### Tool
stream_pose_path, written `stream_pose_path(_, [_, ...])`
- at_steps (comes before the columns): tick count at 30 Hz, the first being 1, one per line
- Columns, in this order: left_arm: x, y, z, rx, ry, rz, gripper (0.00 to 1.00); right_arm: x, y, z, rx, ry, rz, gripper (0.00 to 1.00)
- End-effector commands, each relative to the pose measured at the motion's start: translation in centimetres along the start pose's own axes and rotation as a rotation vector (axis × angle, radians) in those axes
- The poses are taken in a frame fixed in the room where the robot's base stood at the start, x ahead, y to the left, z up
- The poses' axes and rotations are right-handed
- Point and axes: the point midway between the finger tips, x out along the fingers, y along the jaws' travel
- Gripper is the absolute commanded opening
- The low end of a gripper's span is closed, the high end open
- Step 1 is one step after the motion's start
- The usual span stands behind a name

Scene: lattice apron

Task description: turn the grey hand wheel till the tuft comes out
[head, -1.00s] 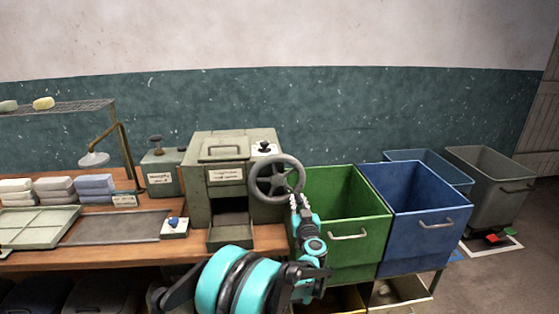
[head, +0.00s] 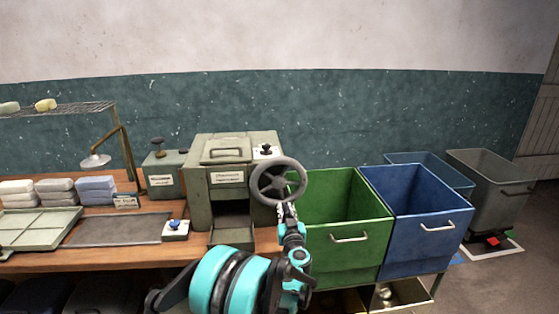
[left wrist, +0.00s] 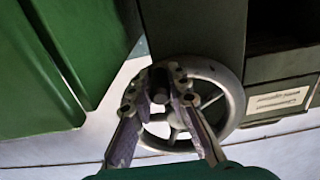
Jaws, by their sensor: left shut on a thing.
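The grey hand wheel (head: 279,182) is on the right front of a grey-green machine (head: 203,200). My left gripper (head: 287,211) is at the wheel's lower rim. In the left wrist view, its two fingers (left wrist: 158,90) are closed around a part of the wheel (left wrist: 238,98) near the rim; whether this is the rim or a handle is hard to tell. The machine's front has a dark opening with a small tray (head: 231,232) below it. No tuft shows in the opening or the tray. My right gripper is not in view.
A green bin (head: 345,225) and a blue bin (head: 415,220) stand close to the right of the wheel. A grey bin (head: 490,190) is farther right.

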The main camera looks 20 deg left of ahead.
Motion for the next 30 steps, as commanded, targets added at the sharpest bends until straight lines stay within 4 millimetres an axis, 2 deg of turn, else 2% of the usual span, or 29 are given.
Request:
stream_pose_path(5, [-0.1, -0.7, 0.1, 0.000, -0.001, 0.003, 0.00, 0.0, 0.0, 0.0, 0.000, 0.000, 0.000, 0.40])
stream_pose_path(12, [-0.1, -3.5, 0.2, -0.001, -0.001, 0.003, 0.00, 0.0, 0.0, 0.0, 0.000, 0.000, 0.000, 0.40])
stream_pose_path(23, [-0.1, -3.8, 0.1, -0.001, -0.001, 0.005, 0.00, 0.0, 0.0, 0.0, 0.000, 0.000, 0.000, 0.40])
stream_pose_path(30, [-0.1, -6.4, -1.0, -0.001, -0.001, 0.003, 0.00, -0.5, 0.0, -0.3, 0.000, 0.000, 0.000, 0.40])
